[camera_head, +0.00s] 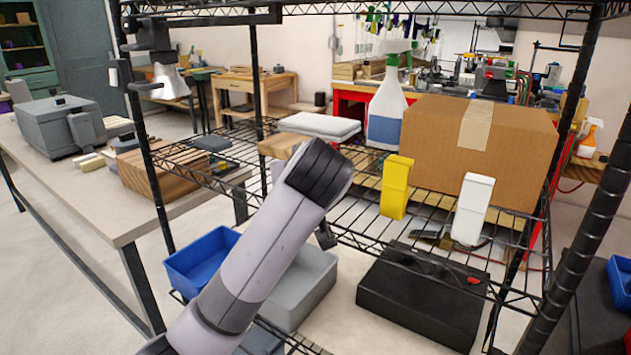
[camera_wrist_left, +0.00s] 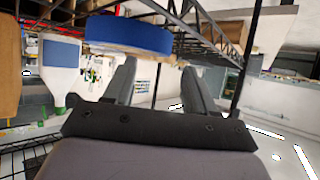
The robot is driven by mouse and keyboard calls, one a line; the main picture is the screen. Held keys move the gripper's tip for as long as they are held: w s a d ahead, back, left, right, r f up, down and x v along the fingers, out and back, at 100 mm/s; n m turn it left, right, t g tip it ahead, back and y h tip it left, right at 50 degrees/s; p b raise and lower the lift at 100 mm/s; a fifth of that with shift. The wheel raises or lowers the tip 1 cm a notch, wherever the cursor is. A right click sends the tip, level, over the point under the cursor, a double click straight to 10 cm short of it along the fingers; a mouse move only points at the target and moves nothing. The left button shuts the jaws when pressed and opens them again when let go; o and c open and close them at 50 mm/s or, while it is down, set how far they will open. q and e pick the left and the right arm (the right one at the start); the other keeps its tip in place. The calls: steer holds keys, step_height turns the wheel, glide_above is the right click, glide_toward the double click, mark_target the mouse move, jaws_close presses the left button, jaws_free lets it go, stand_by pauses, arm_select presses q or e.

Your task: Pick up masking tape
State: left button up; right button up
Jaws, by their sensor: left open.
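A blue roll (camera_wrist_left: 130,35), which looks like the masking tape, is near the top of the left wrist view, which appears upside down. It lies by the wire shelf. My left gripper (camera_wrist_left: 158,68) is open, with its two grey fingers pointing toward the shelf and nothing between them. The roll is just beyond the fingertips, offset to the picture's left; they look apart. In the head view my left arm covers most of this gripper, and I cannot make out the roll there. My right gripper is not in view.
The wire shelf (camera_head: 375,237) holds a cardboard box (camera_head: 445,150), a spray bottle (camera_head: 387,105), a yellow box (camera_head: 396,187), a white box (camera_head: 472,209) and a white stack (camera_head: 320,126). Black shelf posts (camera_head: 590,190) stand at the sides. A blue bin (camera_head: 200,262) sits below.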

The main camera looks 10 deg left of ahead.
arm_select(q)
steer(key=x, duration=0.5)
steer(key=shift+p, duration=0.4)
jaws_close()
